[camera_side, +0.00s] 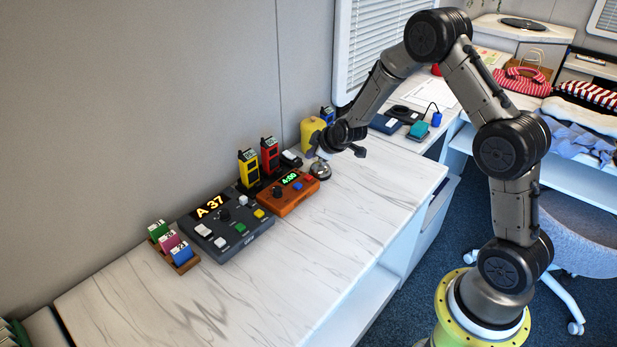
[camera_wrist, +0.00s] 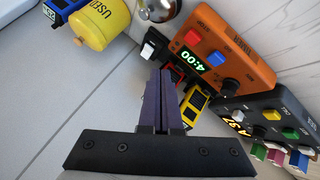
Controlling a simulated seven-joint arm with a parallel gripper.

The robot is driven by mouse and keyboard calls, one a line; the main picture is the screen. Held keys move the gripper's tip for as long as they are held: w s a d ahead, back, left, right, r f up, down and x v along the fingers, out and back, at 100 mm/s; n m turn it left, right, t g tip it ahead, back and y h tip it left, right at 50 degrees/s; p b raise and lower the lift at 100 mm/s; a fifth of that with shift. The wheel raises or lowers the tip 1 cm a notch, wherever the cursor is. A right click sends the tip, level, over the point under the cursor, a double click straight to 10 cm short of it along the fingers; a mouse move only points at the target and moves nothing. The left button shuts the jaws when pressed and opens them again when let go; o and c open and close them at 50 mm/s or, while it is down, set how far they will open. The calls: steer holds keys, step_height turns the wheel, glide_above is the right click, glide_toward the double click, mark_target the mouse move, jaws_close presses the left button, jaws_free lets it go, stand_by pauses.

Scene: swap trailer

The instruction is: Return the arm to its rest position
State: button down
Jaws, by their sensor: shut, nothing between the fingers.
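My gripper (camera_wrist: 160,100) is shut, its fingers pressed together with nothing between them. In the side view my gripper (camera_side: 318,152) is over the far end of the white marbled counter (camera_side: 330,225), close to a yellow canister and a silver bell. In the wrist view the fingers cover part of the red and yellow handsets behind them. My arm reaches out from its base at the right, bent high at the elbow.
On the counter are an orange timer box (camera_side: 290,192) reading 4:00, a dark console (camera_side: 228,228) reading A 37, a yellow handset (camera_side: 249,168), a red handset (camera_side: 270,155), a silver bell (camera_side: 320,170), a yellow canister (camera_side: 311,130) and a ticket rack (camera_side: 183,265). The front counter is clear.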

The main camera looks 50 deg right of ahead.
steer(key=a+r+t, duration=0.2)
steer(key=r, duration=0.6)
steer(key=a+r+t, duration=0.1)
steer(key=a+r, duration=0.2)
steer(key=r, duration=0.6)
steer(key=s+a+r+y, duration=0.2)
steer(key=s+a+r, duration=0.3)
steer(key=s+r, duration=0.4)
steer(key=s+a+r+m+g+y, duration=0.1)
steer(key=s+a, duration=0.1)
steer(key=s, duration=0.6)
steer(key=s+a, duration=0.3)
steer(key=s, duration=0.5)
steer(key=s+f+m+g, duration=0.4)
steer(key=s+f, duration=0.4)
steer(key=s, duration=0.4)
steer(key=shift+d+g, duration=0.15)
steer(key=shift+g, duration=0.45)
